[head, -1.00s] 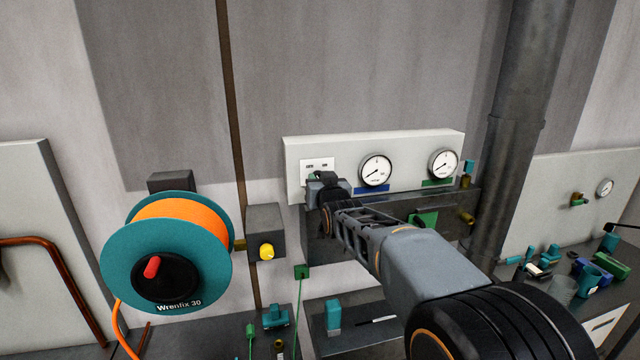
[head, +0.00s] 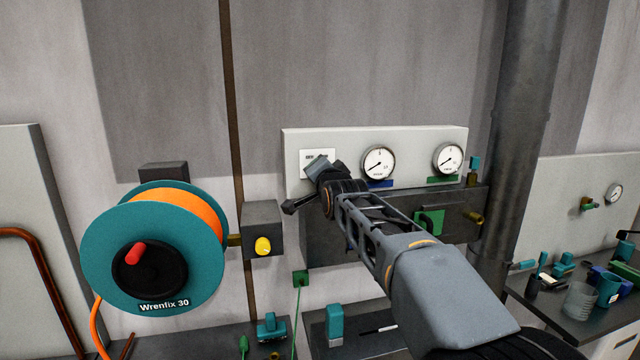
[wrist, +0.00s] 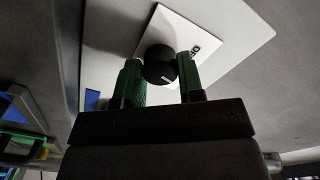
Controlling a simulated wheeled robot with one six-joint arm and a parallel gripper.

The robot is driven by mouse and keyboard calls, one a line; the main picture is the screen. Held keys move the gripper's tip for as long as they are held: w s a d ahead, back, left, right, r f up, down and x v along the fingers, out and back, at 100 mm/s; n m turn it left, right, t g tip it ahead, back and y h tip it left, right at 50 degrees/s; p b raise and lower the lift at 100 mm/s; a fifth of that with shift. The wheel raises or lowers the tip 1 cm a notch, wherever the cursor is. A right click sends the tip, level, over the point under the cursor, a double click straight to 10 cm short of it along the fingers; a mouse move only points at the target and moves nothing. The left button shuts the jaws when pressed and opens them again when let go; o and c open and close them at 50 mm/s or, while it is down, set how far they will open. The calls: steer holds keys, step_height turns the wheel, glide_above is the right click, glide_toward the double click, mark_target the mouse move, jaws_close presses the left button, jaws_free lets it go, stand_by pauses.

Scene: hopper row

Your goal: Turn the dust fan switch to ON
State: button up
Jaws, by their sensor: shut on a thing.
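The dust fan switch is a round black knob (wrist: 159,64) on a white label plate (wrist: 222,32), seen in the wrist view. A pale pointer mark shows on the knob's near edge. Dark lettering on the plate is partly cut off by a finger and too small to read surely. My gripper (wrist: 160,74) has its two green fingers either side of the knob, shut on it. In the head view my gripper (head: 318,172) is turned at a slant against the label plate (head: 310,158) and hides the knob.
Two round gauges (head: 378,161) (head: 447,158) sit right of the plate on the pale panel (head: 415,140). A dark box (head: 330,240) lies below it. A teal hose reel (head: 110,240) and a box with a yellow knob (head: 263,245) stand left. A dark pipe (head: 520,130) rises right.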

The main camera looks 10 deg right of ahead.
steer(key=shift+m, duration=2.2)
steer(key=o, duration=0.9)
steer(key=s+p, duration=0.1)
steer(key=s, duration=1.3)
steer(key=shift+w, duration=0.1)
